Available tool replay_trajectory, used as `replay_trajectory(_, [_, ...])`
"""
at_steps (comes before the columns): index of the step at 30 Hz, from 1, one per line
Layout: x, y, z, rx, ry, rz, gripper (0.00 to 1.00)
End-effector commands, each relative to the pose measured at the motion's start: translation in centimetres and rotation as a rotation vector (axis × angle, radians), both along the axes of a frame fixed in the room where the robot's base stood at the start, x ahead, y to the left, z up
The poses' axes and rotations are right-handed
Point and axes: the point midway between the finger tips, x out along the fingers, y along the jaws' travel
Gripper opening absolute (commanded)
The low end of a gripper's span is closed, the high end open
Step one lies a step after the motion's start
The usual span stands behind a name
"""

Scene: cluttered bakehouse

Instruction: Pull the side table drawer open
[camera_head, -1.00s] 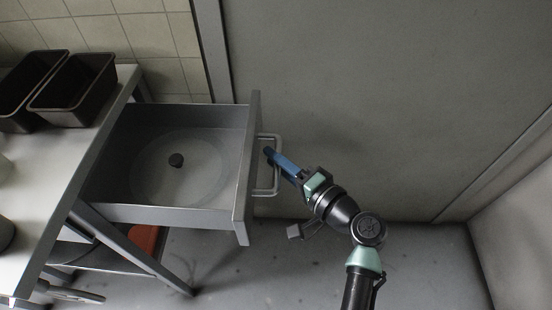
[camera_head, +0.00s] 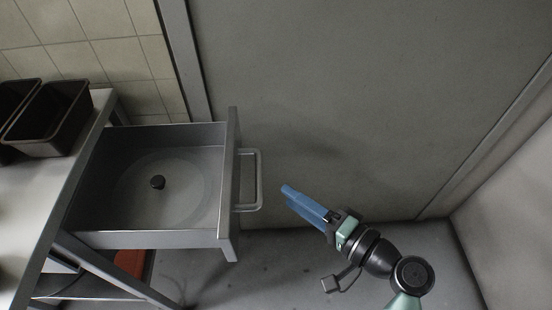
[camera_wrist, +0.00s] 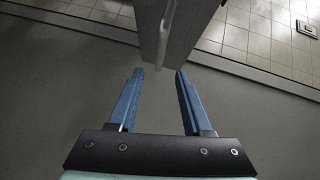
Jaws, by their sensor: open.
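The side table drawer (camera_head: 222,239) is pulled far out, its inside in view in the head view. A round lid with a dark knob (camera_head: 158,182) lies in it. The drawer's bar handle (camera_head: 259,180) stands out from the front on the right. My gripper (camera_head: 290,197) is to the right of the handle, apart from it, with nothing between its blue fingers. In the wrist view, the gripper (camera_wrist: 160,78) has its fingers spread wide, and the drawer front and handle (camera_wrist: 168,22) show beyond the fingertips.
The side table (camera_head: 45,185) stands at the left, with dark bins (camera_head: 50,118) on top. An orange thing (camera_head: 130,262) lies on the lower shelf. A grey wall panel (camera_head: 350,90) is behind. Floor right of the drawer is clear.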

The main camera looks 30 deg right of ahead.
Motion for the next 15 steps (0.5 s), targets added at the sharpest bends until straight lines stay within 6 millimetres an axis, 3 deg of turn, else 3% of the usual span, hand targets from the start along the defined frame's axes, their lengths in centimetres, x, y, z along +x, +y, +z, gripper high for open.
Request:
replay_trajectory(6, [-2.1,-0.6,0.3,-0.001,0.0,-0.001,0.5])
replay_trajectory(15, [-2.3,-0.6,0.3,-0.001,0.0,0.0,0.5])
